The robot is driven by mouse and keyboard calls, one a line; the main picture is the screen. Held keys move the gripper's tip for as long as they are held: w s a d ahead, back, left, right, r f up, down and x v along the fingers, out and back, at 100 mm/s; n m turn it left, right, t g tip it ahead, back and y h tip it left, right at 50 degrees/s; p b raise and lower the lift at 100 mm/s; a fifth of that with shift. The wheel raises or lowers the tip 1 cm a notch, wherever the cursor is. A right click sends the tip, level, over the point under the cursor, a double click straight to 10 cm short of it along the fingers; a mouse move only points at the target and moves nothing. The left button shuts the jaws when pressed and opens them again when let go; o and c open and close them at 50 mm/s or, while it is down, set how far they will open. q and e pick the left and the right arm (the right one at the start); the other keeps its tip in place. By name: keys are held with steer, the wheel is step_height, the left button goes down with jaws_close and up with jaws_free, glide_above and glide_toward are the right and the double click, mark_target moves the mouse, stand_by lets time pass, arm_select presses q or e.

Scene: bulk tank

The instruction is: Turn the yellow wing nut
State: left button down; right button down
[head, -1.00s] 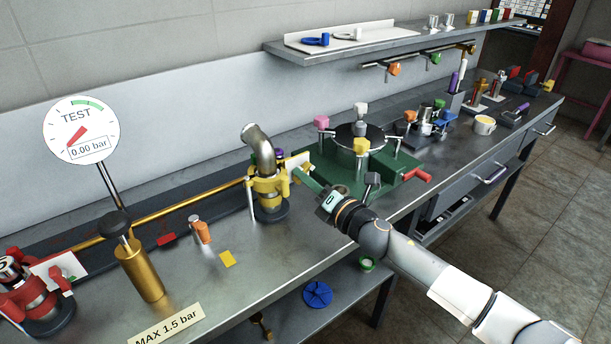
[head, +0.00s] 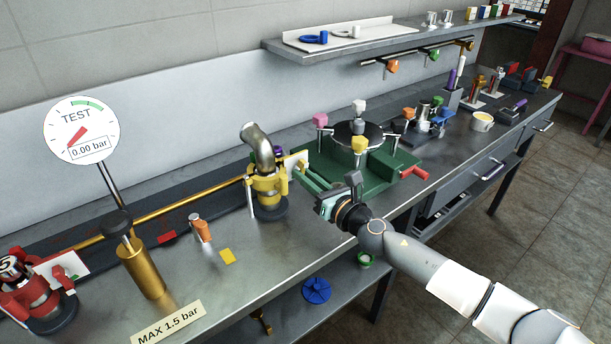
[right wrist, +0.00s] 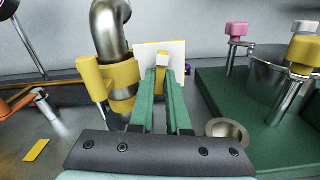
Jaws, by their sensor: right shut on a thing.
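The yellow clamp (head: 263,186) sits around the foot of a bent steel pipe (head: 259,145) on the bench. My right gripper (head: 301,180) reaches in from the right to the clamp's right side. In the right wrist view, its green fingers (right wrist: 163,74) are shut on the yellow wing nut (right wrist: 163,61), of which only the end shows. A white plate (right wrist: 150,55) stands right behind the nut. The clamp (right wrist: 92,78) is just left of the fingers in that view. The fingers hide most of the nut. My left gripper is not in view.
A green base with colored knobs (head: 385,181) stands close to the right of my gripper. A brass cylinder (head: 141,268), an orange-topped piece (head: 201,231) and a yellow card (head: 228,256) are on the bench's left. The gauge (head: 80,130) reads 0.00 bar.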

stand_by(0.3)
steer(key=c, duration=1.2)
jaws_free()
steer(key=shift+o, duration=0.2)
steer(key=p+v, duration=0.1)
steer(key=v, duration=1.1)
steer(key=shift+s+d, duration=0.15)
steer(key=shift+s, duration=0.05)
